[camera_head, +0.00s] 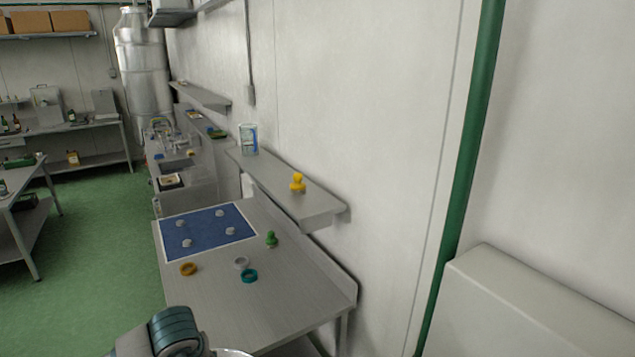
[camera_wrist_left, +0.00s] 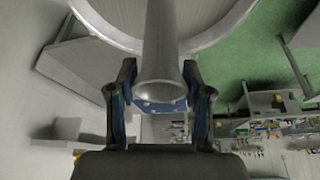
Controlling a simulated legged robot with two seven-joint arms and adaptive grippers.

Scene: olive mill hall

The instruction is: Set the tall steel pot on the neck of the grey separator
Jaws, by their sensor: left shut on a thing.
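My left gripper (camera_wrist_left: 160,103) is shut on a grey steel bar with a flared end, likely the handle of the tall steel pot (camera_wrist_left: 158,45). In the wrist view a wide, round steel rim curves across the top behind this bar. In the head view my left arm shows at the bottom left, and a sliver of a pale rim (camera_head: 232,352) shows beside it; the gripper's fingers are out of that frame. I cannot make out the grey separator or its neck for certain in either view. My right gripper is not in view.
A steel bench (camera_head: 225,312) holds a blue mat (camera_head: 208,228) with several small pale pieces, an orange ring (camera_head: 188,269), a teal ring (camera_head: 249,276) and a green peg-like piece (camera_head: 271,239). A wall shelf (camera_head: 285,190) hangs above. A pale box-shaped body (camera_head: 530,305) fills the lower right.

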